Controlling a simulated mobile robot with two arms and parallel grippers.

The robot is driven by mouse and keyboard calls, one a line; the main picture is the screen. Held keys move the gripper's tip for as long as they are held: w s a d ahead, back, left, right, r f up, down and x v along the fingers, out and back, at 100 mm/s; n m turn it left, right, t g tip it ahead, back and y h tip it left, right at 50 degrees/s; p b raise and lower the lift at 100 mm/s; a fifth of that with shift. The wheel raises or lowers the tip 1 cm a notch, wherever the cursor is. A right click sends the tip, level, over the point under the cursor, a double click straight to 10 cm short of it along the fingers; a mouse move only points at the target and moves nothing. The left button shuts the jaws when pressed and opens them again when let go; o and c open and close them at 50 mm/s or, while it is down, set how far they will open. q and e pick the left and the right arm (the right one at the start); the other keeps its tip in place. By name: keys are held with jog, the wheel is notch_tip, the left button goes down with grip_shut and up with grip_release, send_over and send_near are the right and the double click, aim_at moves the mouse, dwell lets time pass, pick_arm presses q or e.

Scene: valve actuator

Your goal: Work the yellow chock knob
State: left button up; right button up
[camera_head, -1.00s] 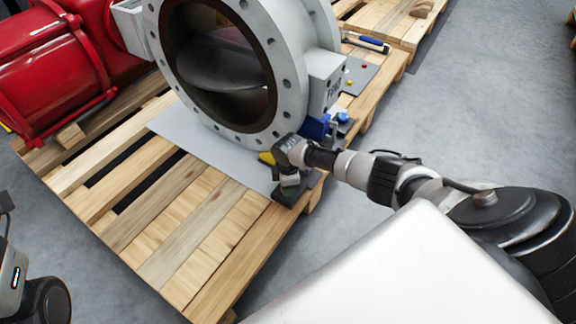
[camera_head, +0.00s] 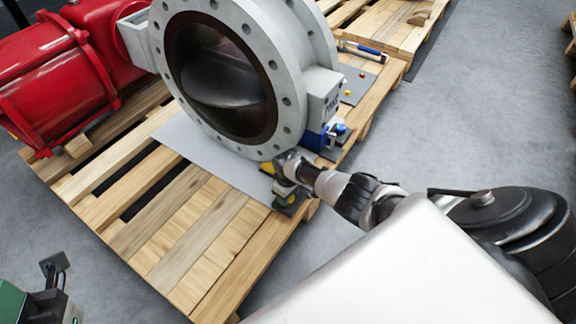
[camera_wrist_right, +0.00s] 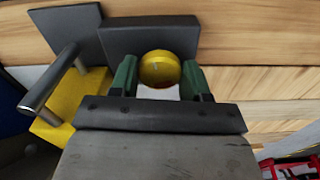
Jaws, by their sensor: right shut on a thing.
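The yellow chock knob (camera_wrist_right: 160,68) is a round yellow cap in front of a dark block (camera_wrist_right: 150,37) in the right wrist view. My right gripper (camera_wrist_right: 160,84) has its green fingers on both sides of the knob and is shut on it. In the head view my right gripper (camera_head: 287,196) is low at the pallet's right edge, beside the big grey valve; there it hides the knob. My left gripper's fingers cannot be made out in the head view.
A yellow block (camera_wrist_right: 70,100) with a metal bar handle (camera_wrist_right: 50,82) stands left of my gripper. The grey valve (camera_head: 284,75) rises close behind, with a blue part (camera_head: 318,138) beside it. A hammer (camera_head: 365,50) lies farther back. Grey floor is clear to the right.

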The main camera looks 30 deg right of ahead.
jog(key=shift+m, duration=0.7)
jog(key=o, duration=0.9)
jog(key=shift+r, duration=0.1)
